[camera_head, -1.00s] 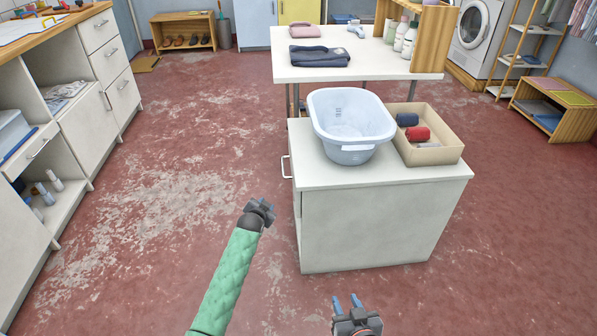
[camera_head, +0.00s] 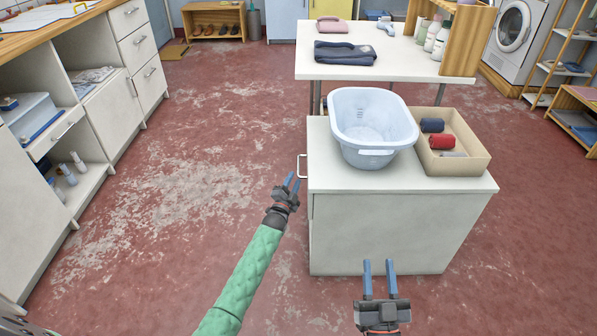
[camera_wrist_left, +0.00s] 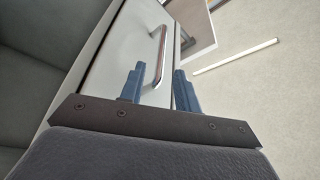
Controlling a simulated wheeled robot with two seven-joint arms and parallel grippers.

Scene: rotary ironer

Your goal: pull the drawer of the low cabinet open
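The low white cabinet (camera_head: 400,232) stands right of centre, its drawer front facing left and mostly hidden from my head. Its pale bar handle (camera_head: 302,166) sticks out at the left edge. In the left wrist view the drawer front (camera_wrist_left: 125,45) looks shut, and its handle (camera_wrist_left: 160,60) shows ahead, its near end between the fingers in the picture. My left gripper (camera_head: 292,181) is open and empty, close to the handle; whether the bar is between the fingertips in depth I cannot tell. My right gripper (camera_head: 379,264) is open and empty before the cabinet's near side.
A blue-white tub (camera_head: 372,125) and a tan box (camera_head: 453,165) with rolled cloths stand on the cabinet top. A white table (camera_head: 390,68) stands behind. A counter with drawers (camera_head: 112,108) runs along the left. The red floor between is clear.

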